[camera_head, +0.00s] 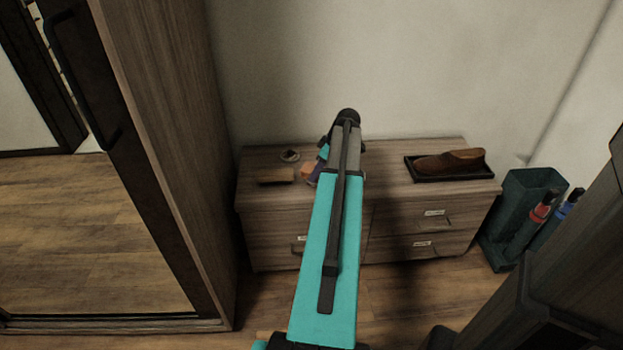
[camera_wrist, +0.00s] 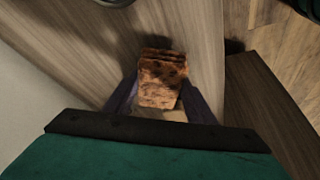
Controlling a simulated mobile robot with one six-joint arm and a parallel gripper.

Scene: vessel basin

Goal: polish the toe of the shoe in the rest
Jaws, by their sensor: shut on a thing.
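My gripper (camera_wrist: 160,92) is shut on an orange-brown mottled block, which looks like a folded cloth or pad (camera_wrist: 161,78), between its two purple-grey fingers. In the head view the orange held piece (camera_head: 308,171) shows left of my arm, over the left part of the dresser top; I cannot tell whether it touches the surface. The brown shoe (camera_head: 450,161) lies in a low black tray-like rest (camera_head: 425,179) at the dresser's right end, well apart from my gripper. My arm hides part of the gripper.
The wooden dresser (camera_head: 420,200) stands against the wall. A tan block or brush (camera_head: 275,176) and a small round tin (camera_head: 290,155) are on its left part. A tall wooden cabinet (camera_head: 160,130) stands left. A green bin (camera_head: 520,200) with red and blue-handled items stands right.

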